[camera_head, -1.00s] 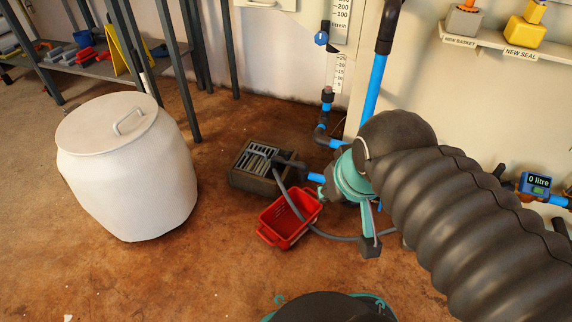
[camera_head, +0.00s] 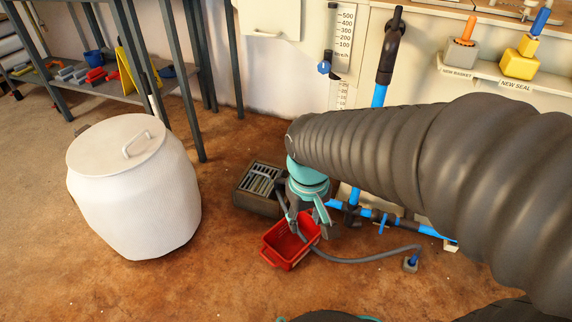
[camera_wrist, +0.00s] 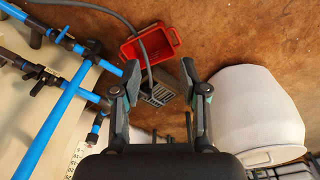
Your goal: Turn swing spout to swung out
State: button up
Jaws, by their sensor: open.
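The swing spout is hard to make out. A dark pipe end at the blue pipework (camera_wrist: 58,115) runs toward my gripper's left finger in the wrist view, and the finger hides part of it. My gripper (camera_wrist: 160,69) is open with nothing visible held between its fingers. The drain box (camera_wrist: 160,94) with its slatted grate lies beyond and between the fingers, with a grey hose (camera_wrist: 138,40) passing near it. In the head view my gripper (camera_head: 308,215) points down beside the drain box (camera_head: 258,188), above the red crate (camera_head: 290,247). I cannot tell whether it touches the spout.
A white lidded barrel (camera_head: 135,195) stands left of the drain box. Blue pipes (camera_head: 378,214) run along the wall at right. The hose ends in a small block (camera_head: 410,264) on the floor. A shelf rack (camera_head: 185,80) stands behind. The front left floor is clear.

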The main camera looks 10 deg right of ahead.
jog(key=w+a+f+n+t+h+p, duration=0.15)
jog(key=w+f+n+h, duration=0.45)
jog(key=f, duration=0.6)
jog(key=w+a+f+n+h+p, duration=0.1)
jog(key=w+f+n+h+p, duration=0.2)
jog(key=w+f+n, duration=0.5)
jog(key=w+a+f+n+h+p, duration=0.1)
jog(key=w+f+n+h+p, duration=0.4)
jog(key=f, duration=1)
jog(key=w+a+r+n+t+b, duration=0.1)
jog(key=w+r+t, duration=0.1)
jog(key=w, duration=0.3)
jog(key=w+a+r+n+t+h+b, duration=0.1)
jog(key=w+t, duration=0.1)
jog(key=w, duration=0.3)
jog(key=w+a+r+n+t, duration=0.1)
jog(key=w+r+t, duration=0.1)
jog(key=w+t, duration=0.15)
jog(key=shift+g, duration=0.4)
jog(key=x, duration=0.9)
jog(key=p+x, duration=0.1)
jog(key=x, duration=0.3)
jog(key=shift+w+d+r, duration=0.15)
jog(key=shift+w+r, duration=0.05)
jog(key=shift+w, duration=0.3)
jog(key=shift+c, duration=0.2)
grip_shut()
